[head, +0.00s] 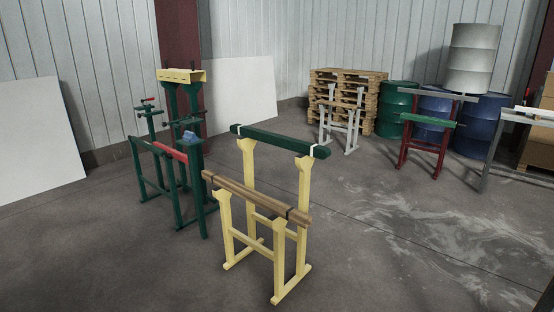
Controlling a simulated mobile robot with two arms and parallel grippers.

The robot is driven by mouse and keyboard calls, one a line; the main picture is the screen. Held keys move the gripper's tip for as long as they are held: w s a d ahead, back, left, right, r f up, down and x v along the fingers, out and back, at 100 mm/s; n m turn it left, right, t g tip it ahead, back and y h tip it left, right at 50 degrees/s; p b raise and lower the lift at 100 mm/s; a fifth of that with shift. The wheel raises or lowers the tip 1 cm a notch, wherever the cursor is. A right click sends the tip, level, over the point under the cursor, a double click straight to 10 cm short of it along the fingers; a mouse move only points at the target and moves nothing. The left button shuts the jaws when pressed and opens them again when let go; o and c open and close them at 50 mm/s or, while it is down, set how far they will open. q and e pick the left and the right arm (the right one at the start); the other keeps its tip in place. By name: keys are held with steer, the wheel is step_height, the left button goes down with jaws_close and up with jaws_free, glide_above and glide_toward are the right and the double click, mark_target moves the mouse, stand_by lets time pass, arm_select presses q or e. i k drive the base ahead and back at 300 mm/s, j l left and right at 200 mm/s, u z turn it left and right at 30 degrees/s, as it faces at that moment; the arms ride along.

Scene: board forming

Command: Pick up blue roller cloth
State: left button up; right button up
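A small crumpled blue cloth (190,138) rests on top of a post of the dark green stand (204,205) left of the middle. It looks like the blue roller cloth; its fine detail is too small to tell. The stand's red bar (171,151) lies just left of the cloth. Neither of my grippers shows in the head view.
A pale yellow trestle (304,200) with a green beam (280,140) and a brown beam (255,197) stands right of the green stand. Pallets (345,75), barrels (473,60) and a dark red trestle (425,150) stand at the back. The floor in front is clear.

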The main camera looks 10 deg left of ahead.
mark_target(190, 137)
steer(key=i+j+u, duration=0.15)
steer(key=i+u, duration=0.3)
steer(key=i+j+u, duration=0.1)
steer(key=i+u, duration=0.15)
steer(key=u, duration=0.25)
steer(key=i+l+u, duration=0.15)
steer(key=i+u, duration=0.3)
steer(key=i+j, duration=0.15)
steer(key=i, duration=1.15)
